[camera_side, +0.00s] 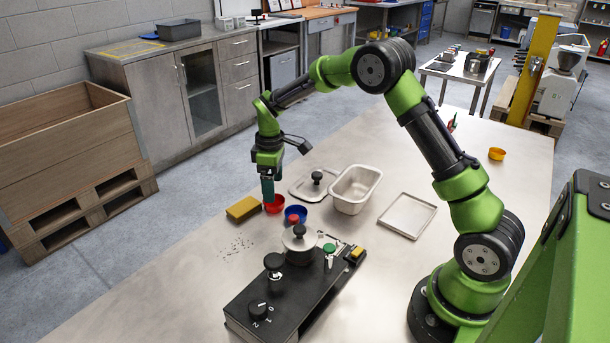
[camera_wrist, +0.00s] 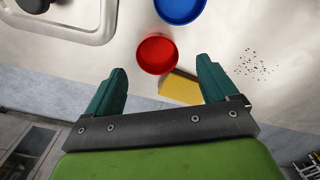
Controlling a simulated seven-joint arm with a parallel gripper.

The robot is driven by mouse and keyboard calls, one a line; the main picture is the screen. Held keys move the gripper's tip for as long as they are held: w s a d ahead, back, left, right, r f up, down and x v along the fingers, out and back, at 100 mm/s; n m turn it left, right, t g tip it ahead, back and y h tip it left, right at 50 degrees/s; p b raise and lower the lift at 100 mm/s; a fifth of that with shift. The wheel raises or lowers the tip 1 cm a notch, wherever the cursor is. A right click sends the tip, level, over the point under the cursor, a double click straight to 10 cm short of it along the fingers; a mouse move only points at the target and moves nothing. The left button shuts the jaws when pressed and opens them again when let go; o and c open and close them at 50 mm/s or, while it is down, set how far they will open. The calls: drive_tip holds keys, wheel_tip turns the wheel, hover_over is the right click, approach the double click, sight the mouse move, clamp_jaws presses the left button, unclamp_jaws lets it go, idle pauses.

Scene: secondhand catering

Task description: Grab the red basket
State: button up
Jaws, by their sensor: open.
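The red basket (camera_side: 275,205) is a small round open cup standing on the metal table, between a yellow sponge and a blue bowl. In the wrist view the red basket (camera_wrist: 157,54) lies just beyond the fingertips, near the middle of the gap. My gripper (camera_side: 268,197) is above the table beside the red basket in the side view, partly covering its left edge. I cannot tell the exact height of the fingertips above the table.
A yellow sponge (camera_side: 244,208) and a blue bowl (camera_side: 295,215) are close to the red basket. A lid (camera_side: 312,189), a metal pan (camera_side: 355,188) and a black cooker (camera_side: 285,305) stand nearby. Dark crumbs (camera_side: 236,246) lie on the table. The front left of the table is clear.

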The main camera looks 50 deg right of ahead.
drive_tip(key=shift+w+d+f, duration=0.1)
drive_tip(key=shift+f, duration=1.25)
drive_tip(key=shift+w+d+f, duration=0.1)
drive_tip(key=shift+f, duration=1.25)
drive_tip(key=c, duration=1.1)
